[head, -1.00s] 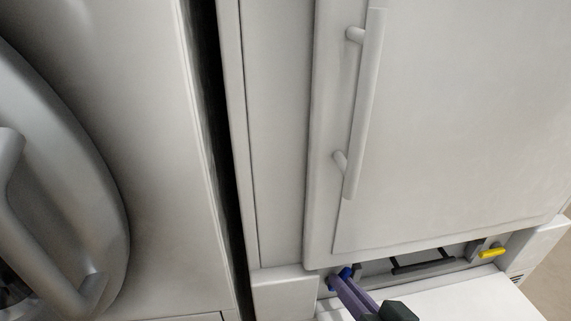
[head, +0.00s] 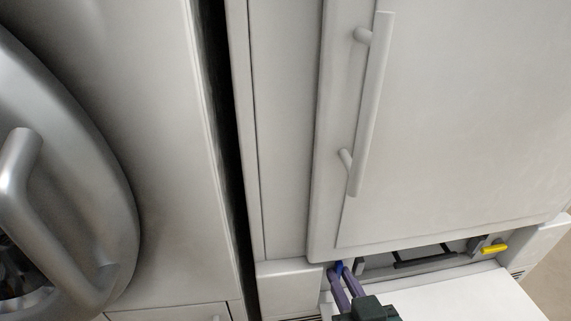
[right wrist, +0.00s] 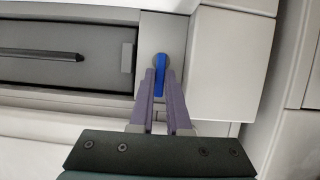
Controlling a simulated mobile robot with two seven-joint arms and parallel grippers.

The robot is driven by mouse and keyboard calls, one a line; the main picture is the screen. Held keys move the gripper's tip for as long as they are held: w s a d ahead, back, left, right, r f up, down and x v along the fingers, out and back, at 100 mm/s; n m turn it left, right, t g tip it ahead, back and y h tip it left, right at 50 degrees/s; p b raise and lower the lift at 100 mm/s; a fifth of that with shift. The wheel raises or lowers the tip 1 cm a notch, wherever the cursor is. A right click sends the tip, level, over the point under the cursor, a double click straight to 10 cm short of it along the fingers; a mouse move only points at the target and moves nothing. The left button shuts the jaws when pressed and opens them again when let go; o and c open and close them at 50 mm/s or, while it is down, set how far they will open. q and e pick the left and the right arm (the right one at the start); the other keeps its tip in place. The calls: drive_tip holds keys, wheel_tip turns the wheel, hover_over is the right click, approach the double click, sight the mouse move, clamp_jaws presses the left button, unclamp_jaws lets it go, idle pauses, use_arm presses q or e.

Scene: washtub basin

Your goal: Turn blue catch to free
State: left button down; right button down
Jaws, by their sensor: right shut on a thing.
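The blue catch (head: 339,267) sits at the left end of the low recess under the white door. It also shows in the right wrist view (right wrist: 161,75), where it looks upright. My right gripper (head: 341,272) is at the catch, with its two purple fingers on either side of it. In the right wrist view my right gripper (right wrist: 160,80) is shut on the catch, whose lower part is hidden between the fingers. A yellow catch (head: 494,249) sits at the right end of the same recess. My left gripper is not in view.
A dark bar (head: 425,262) runs along the recess. A white flap (head: 470,295) lies open below it. The tall white door (head: 455,120) with its long handle (head: 371,105) stands above. A round grey washer door (head: 75,150) fills the left.

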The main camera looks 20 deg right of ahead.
drive_tip(key=c, duration=0.9)
unclamp_jaws()
drive_tip(key=shift+r, duration=0.1)
drive_tip(key=shift+s+a+r+p, duration=0.1)
drive_tip(key=shift+s+r+p, duration=0.1)
drive_tip(key=shift+s+p, duration=0.2)
drive_tip(key=p+v, duration=0.4)
drive_tip(key=v, duration=0.5)
drive_tip(key=shift+f+p, duration=0.1)
drive_tip(key=shift+p, duration=0.2)
